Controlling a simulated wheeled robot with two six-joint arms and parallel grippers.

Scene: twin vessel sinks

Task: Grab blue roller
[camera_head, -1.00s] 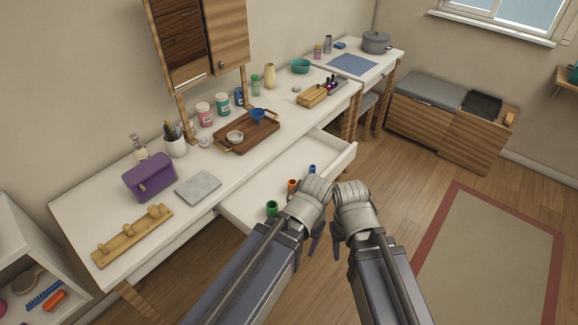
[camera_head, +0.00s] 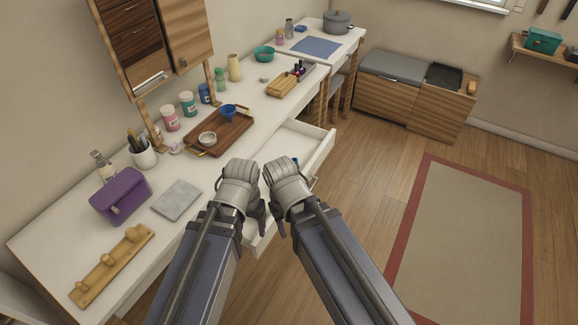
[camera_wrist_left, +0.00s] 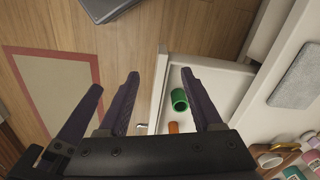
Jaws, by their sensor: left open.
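The blue roller (camera_head: 295,160) shows as a small blue bit in the open white drawer (camera_head: 322,152) in the head view, mostly hidden behind my right arm. The left wrist view shows a green roller (camera_wrist_left: 179,99) and part of an orange roller (camera_wrist_left: 174,127) in the drawer; I cannot make out the blue one there. My left gripper (camera_head: 254,222) is open and empty over the drawer's front part; its fingers (camera_wrist_left: 160,75) straddle the drawer's edge in the wrist view. My right gripper (camera_head: 274,216) is beside it, its jaws mostly hidden by its own wrist.
The white counter holds a purple case (camera_head: 121,196), a grey slab (camera_head: 177,200), a wooden hook rack (camera_head: 110,265) and a wooden tray (camera_head: 221,135). A wooden bench (camera_head: 400,98) stands at the back. The floor around the red-bordered rug (camera_head: 460,230) is clear.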

